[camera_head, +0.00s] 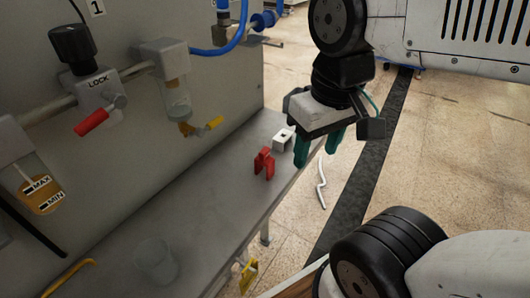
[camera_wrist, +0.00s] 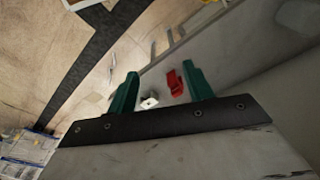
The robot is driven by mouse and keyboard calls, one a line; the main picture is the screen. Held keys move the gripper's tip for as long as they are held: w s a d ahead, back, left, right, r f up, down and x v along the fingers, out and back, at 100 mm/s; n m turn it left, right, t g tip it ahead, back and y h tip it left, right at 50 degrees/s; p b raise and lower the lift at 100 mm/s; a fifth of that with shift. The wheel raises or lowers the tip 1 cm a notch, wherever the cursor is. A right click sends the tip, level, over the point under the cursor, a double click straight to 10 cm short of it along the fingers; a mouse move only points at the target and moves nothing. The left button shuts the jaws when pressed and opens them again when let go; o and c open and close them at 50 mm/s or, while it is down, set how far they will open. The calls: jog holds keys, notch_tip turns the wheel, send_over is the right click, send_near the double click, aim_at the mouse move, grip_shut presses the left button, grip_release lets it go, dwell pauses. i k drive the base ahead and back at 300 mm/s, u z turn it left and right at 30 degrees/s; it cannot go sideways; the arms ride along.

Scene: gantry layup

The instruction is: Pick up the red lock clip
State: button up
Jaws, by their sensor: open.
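The red lock clip (camera_head: 264,163) stands on the grey shelf (camera_head: 207,202), near its outer edge, in the head view. It is a small U-shaped red piece with its two legs pointing down. My gripper (camera_head: 318,149) is open, with green fingers pointing down, to the right of the clip and apart from it. In the wrist view, the clip (camera_wrist: 175,82) shows between the fingers of my gripper (camera_wrist: 160,90), nearer the right finger in the picture. Nothing is held between the fingers.
A small white block (camera_head: 283,139) with a dark hole sits just behind the clip. A clear cup (camera_head: 156,262) stands on the near shelf.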

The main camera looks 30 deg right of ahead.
aim_at(264, 158)
jog(key=k, duration=0.5)
jog(key=z, duration=1.1)
jog(key=k, duration=0.85)
jog(key=u, duration=0.8)
jog(key=i, duration=0.5)
